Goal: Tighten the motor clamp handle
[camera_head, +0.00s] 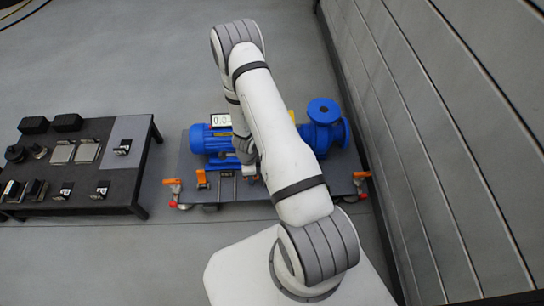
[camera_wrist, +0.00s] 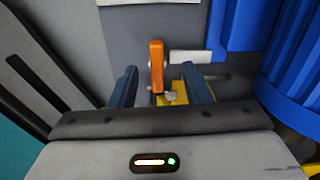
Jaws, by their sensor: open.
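An orange clamp handle (camera_wrist: 156,62) stands upright in the wrist view, with a yellow block (camera_wrist: 174,97) and a small metal bolt head at its foot. My gripper (camera_wrist: 159,72) is open, with one finger on each side of the handle and a visible gap to both. I cannot tell how deep the handle sits between the fingers. The finned blue motor (camera_wrist: 296,65) is at the right. In the head view, the motor (camera_head: 203,138) is on the skid, with an orange handle (camera_head: 202,178) in front of it. My arm hides part of the skid there.
The dark skid (camera_head: 225,189) also carries a blue pump (camera_head: 323,128). Orange handles with red ends stand at its left corner (camera_head: 173,187) and right corner (camera_head: 361,178). A black table (camera_head: 95,205) with small parts is at the left. A grey ribbed wall (camera_head: 440,130) runs close along the right.

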